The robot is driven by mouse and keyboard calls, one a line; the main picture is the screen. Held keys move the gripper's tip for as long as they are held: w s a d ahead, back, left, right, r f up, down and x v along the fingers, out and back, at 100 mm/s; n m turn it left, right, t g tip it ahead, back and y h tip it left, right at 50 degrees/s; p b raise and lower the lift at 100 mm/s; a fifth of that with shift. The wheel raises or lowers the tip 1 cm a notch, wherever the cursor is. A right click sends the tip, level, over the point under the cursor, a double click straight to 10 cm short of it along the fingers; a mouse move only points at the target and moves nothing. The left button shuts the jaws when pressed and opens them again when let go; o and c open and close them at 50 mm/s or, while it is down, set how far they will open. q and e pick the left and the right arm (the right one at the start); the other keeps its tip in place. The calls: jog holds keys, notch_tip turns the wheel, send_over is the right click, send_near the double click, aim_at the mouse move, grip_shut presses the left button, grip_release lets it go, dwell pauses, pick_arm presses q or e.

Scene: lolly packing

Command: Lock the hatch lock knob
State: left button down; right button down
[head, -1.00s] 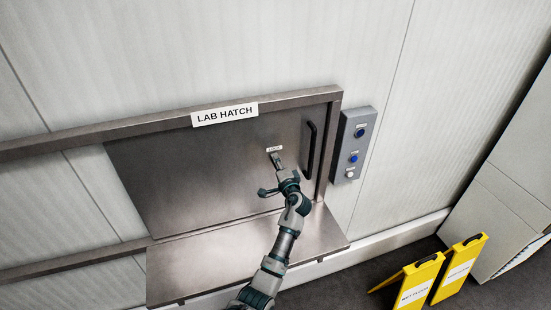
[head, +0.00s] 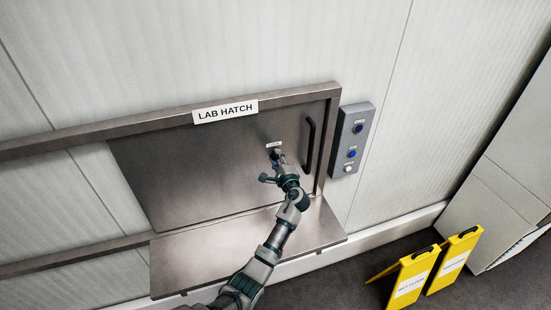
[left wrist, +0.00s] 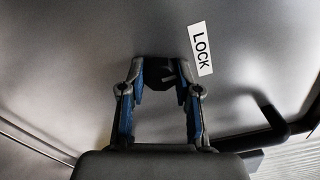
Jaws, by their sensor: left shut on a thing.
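The hatch lock knob (left wrist: 160,73) is a small dark knob on the steel hatch door, below the white LOCK label (left wrist: 202,50) in the head view. My left gripper (left wrist: 160,80) is at the door with its two fingers on either side of the knob, shut on it. In the head view my left gripper (head: 277,160) covers most of the knob, just below the label (head: 274,145). The knob's exact turn angle is hard to read. The hatch door (head: 180,170) is closed in its frame. My right gripper is not in view.
A dark vertical handle (head: 309,146) is on the door, right of the lock. A grey box with buttons (head: 351,140) is on the wall beside the frame. A steel shelf (head: 200,262) juts out below the door. Yellow floor signs (head: 412,278) stand at the lower right.

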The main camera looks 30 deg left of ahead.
pick_arm(q)
jog(key=shift+d+f, duration=0.2)
jog(key=shift+f, duration=0.35)
jog(key=c, duration=1)
grip_release()
jog(key=shift+o, duration=1)
jog(key=shift+r, duration=0.1)
jog(key=shift+d+r, duration=0.15)
jog(key=shift+r, duration=0.05)
jog(key=v, duration=1.2)
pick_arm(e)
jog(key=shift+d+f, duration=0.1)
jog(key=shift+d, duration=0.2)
pick_arm(q)
jog(key=shift+w+f, duration=0.1)
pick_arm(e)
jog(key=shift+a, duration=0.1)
